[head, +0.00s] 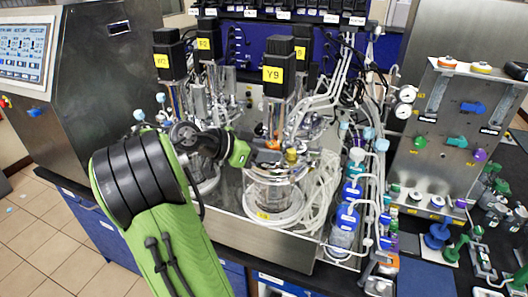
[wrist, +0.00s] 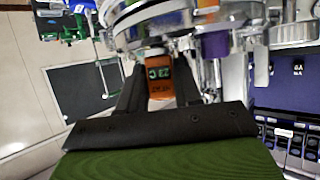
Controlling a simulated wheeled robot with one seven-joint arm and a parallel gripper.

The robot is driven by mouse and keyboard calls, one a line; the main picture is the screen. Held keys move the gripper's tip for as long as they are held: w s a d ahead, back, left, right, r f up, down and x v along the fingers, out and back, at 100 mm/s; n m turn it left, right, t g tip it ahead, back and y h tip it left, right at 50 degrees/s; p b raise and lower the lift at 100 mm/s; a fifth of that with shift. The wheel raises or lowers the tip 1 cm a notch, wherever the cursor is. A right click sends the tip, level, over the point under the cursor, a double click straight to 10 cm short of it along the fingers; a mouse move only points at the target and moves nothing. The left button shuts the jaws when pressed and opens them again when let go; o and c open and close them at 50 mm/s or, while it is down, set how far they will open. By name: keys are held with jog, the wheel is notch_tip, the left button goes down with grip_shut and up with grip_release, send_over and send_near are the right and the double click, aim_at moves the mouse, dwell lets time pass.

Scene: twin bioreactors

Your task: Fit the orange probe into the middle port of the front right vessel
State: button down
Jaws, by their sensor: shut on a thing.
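The orange probe (wrist: 159,82) is between my two dark fingers in the wrist view, with a dark label on its face; a small orange patch (head: 272,143) shows at the vessel's head in the head view. My gripper (wrist: 158,76) is shut on the probe. In the head view the gripper (head: 258,152) reaches in from the left at lid height. The front right vessel (head: 272,196) is glass with a metal lid, under a motor labelled Y9 (head: 273,75). The lid's rim (wrist: 185,22) is close beyond the probe in the wrist view. The middle port and the probe's tip are hidden.
Other motors (head: 208,45) and vessels stand behind and left. Clear tubing (head: 322,190) and bottles with blue caps (head: 350,192) crowd the right side. A steel panel with gauges (head: 450,130) stands farther right. A control cabinet with a screen (head: 27,47) is at the left.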

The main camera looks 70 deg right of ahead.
jog(key=shift+f, duration=0.25)
jog(key=c, duration=1.1)
grip_release()
jog(key=o, duration=0.4)
jog(key=shift+s+a+r, duration=0.1)
jog(key=shift+s+a, duration=0.05)
jog(key=shift+w+r, duration=0.15)
jog(key=shift+w, duration=0.15)
jog(key=p+v, duration=0.5)
jog(key=v, duration=1)
jog(key=shift+a, duration=0.4)
